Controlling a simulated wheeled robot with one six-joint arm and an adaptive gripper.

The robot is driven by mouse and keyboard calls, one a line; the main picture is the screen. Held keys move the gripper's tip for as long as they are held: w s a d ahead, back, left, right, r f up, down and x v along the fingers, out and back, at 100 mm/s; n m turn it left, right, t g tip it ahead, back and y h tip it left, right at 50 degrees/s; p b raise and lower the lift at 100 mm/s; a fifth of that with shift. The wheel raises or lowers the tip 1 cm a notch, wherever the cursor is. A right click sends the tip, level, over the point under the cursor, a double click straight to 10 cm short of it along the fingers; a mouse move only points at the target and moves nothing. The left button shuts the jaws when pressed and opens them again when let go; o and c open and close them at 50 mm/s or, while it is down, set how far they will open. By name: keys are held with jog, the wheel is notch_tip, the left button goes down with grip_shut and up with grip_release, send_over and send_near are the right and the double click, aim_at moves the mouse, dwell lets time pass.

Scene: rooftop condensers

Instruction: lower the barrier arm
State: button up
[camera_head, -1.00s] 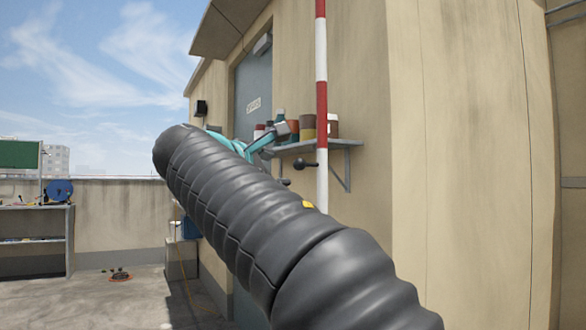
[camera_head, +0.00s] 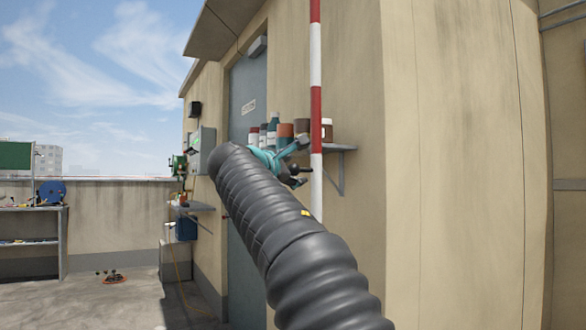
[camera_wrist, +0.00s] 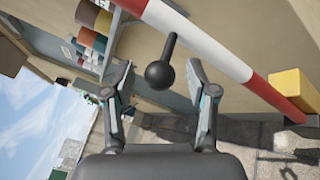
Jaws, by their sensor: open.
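The barrier arm (camera_head: 316,110) is a red and white striped pole that stands upright in the head view. It crosses the upper part of the wrist view as a diagonal (camera_wrist: 215,45). A black ball-ended handle (camera_wrist: 160,74) sticks out from the pole. My gripper (camera_wrist: 160,78) is open, with one finger on each side of the ball and apart from it. In the head view, my gripper (camera_head: 300,162) is close to the pole, and the handle is partly hidden there.
A wall shelf (camera_head: 340,148) with several jars and bottles stands just behind the pole. A grey door (camera_head: 249,120) is beyond it. A yellow block (camera_wrist: 297,88) is near the pole's end in the wrist view. A workbench (camera_head: 32,209) is far left.

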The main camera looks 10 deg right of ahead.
jog(key=shift+w+d, duration=0.35)
jog(key=shift+w, duration=0.05)
grip_shut()
